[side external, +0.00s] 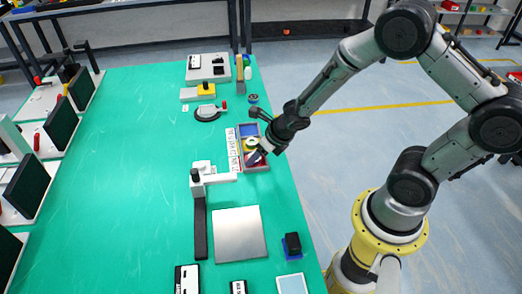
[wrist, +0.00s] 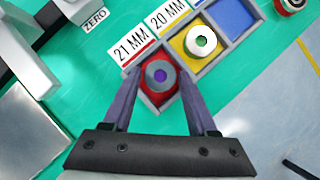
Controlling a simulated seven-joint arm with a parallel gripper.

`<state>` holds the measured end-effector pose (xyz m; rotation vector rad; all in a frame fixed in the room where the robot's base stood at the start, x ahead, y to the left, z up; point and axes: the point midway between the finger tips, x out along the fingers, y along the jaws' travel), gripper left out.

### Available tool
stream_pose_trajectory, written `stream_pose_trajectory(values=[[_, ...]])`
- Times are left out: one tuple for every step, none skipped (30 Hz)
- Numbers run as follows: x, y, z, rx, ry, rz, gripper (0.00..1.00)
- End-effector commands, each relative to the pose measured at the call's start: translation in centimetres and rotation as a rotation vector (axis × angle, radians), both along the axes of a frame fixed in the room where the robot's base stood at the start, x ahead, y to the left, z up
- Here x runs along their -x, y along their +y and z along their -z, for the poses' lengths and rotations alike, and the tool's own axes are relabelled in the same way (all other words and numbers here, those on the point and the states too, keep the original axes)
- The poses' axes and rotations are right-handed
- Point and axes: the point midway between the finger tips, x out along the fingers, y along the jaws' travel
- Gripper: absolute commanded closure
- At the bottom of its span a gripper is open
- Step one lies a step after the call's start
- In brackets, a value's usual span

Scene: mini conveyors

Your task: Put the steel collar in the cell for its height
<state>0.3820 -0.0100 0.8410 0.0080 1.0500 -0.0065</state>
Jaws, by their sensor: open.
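The tray of cells (side external: 262,170) has a red cell, a yellow cell and a blue cell (wrist: 233,17) in a row. In the wrist view, the red cell (wrist: 150,99) is beside the 21 MM label (wrist: 131,44), and the yellow cell is beside the 20 MM label (wrist: 168,16). A dark grey steel collar (wrist: 148,76) sits in the red cell, its hole facing up. My gripper (wrist: 160,78) is open, with one finger on each side of this collar. In the side view, my gripper (side external: 257,155) is low over the tray and hides the collar.
A pale ring (wrist: 193,42) sits in the yellow cell; the blue cell looks empty. A height gauge (side external: 200,205) and a steel plate (side external: 240,236) stand nearby. A round dial-like tool (side external: 207,113) is farther back. The mat's left middle is clear.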

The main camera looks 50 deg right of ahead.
Motion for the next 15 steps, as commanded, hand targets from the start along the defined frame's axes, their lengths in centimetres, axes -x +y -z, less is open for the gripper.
stream_pose_trajectory(values=[[0.0, 0.0, -0.1, 0.000, 0.000, 0.001, 0.40], [0.0, 0.0, -0.3, 0.000, 0.000, 0.000, 0.40], [0.1, 0.0, -0.5, 0.000, 0.000, 0.000, 0.40], [0.3, 0.0, -0.8, 0.000, 0.000, 0.000, 0.40], [0.4, 0.0, -1.0, 0.000, -0.001, 0.000, 0.40], [0.6, 0.0, -1.4, 0.000, -0.001, 0.000, 0.40], [0.8, 0.0, -1.8, 0.000, -0.001, 0.000, 0.40], [1.0, 0.0, -2.1, 0.000, -0.001, 0.000, 0.40], [1.3, 0.0, -2.6, 0.000, -0.001, 0.000, 0.40], [1.5, 0.0, -2.9, 0.000, -0.001, 0.000, 0.40], [1.7, 0.0, -3.3, 0.000, -0.001, 0.000, 0.40], [1.9, 0.0, -3.7, 0.000, -0.001, 0.000, 0.40], [2.0, 0.0, -3.9, 0.000, 0.000, 0.000, 0.40], [2.2, 0.0, -4.2, 0.000, -0.001, 0.000, 0.40], [2.4, 0.0, -4.6, 0.000, -0.001, 0.000, 0.40]])
